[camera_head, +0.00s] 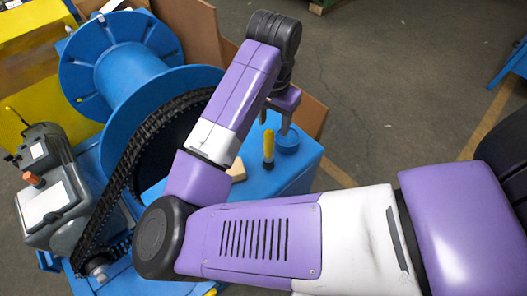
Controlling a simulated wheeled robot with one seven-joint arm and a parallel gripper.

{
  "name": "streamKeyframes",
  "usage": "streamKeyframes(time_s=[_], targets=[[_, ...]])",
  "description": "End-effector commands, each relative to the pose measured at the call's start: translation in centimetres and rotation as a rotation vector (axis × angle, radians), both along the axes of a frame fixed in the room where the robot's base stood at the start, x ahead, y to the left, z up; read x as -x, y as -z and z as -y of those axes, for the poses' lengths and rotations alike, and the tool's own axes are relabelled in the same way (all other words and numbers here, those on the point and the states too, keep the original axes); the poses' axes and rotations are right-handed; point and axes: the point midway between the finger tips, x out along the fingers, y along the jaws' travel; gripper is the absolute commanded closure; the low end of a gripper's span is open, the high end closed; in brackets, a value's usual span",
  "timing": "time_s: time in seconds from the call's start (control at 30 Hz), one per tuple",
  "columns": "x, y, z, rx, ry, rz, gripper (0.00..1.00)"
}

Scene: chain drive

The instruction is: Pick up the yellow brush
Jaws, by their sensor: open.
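I cannot tell from this view how far above the brush the fingertips are.
A blue bowl (287,140) sits just right of the brush. A tan block (237,170) lies to its left, partly behind my arm. A black chain (122,178) runs from the blue spool (130,75) to the grey motor (62,205). Open floor (390,80) lies to the right.

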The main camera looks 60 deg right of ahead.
Motion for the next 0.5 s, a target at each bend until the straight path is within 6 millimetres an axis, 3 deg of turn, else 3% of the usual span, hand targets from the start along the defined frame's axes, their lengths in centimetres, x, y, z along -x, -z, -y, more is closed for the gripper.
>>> streamKeyframes(time_s=[0.17,0.5], targets=[[0.6,0.2,-2.2,-0.091,0.009,-0.026,0.5],[0.4,3.2,-2.3,-0.097,0.008,-0.025,0.5]])
